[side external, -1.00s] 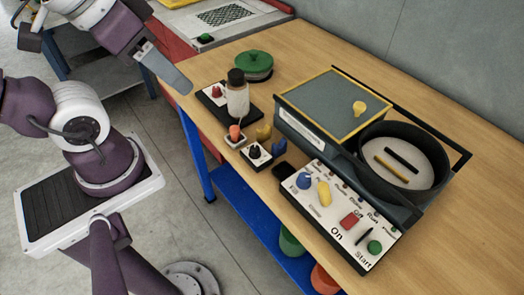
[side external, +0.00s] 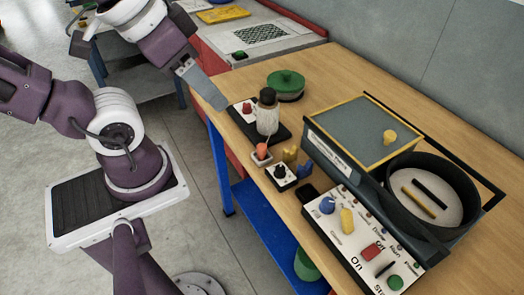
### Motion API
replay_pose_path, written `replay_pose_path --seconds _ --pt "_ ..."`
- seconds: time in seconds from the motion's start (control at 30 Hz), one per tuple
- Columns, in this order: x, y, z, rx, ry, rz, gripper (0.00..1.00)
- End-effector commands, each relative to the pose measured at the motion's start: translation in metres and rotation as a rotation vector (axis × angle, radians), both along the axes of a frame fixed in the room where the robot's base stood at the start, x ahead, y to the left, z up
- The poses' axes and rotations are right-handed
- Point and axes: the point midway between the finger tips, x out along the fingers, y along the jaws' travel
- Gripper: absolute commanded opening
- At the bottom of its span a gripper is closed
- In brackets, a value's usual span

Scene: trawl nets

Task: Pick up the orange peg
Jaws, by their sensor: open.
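The orange peg (side external: 262,150) stands in a small pale holder near the left edge of the wooden table. My gripper (side external: 210,90) is at the table's left edge, up and left of the peg and apart from it. Its grey jaws are seen from the side, so the gap between them is hard to make out. Nothing shows held in it.
A clear bottle with a black cap (side external: 267,112) stands just behind the peg. A black knob on a white block (side external: 282,173) and a yellow piece (side external: 290,155) are close in front and right. A control panel (side external: 365,240) and a round black pan (side external: 394,211) lie further right.

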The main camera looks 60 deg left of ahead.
Motion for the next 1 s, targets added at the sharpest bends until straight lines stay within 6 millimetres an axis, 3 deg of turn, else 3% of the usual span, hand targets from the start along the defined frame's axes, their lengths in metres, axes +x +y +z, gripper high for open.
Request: replay_pose_path --seconds 0.13,0.27,0.4,0.53,0.63,1.0 --pt "0.008 0.004 -0.003 0.035 0.027 -0.013 0.49" --pt "0.048 0.022 -0.026 0.184 0.168 -0.124 0.49" --pt "0.099 0.044 -0.078 0.282 0.354 -0.367 0.49" --pt "0.128 0.054 -0.133 0.258 0.446 -0.591 0.49" --pt "0.139 0.054 -0.163 0.219 0.465 -0.706 0.49" --pt "0.137 0.05 -0.215 0.19 0.47 -0.777 0.49"
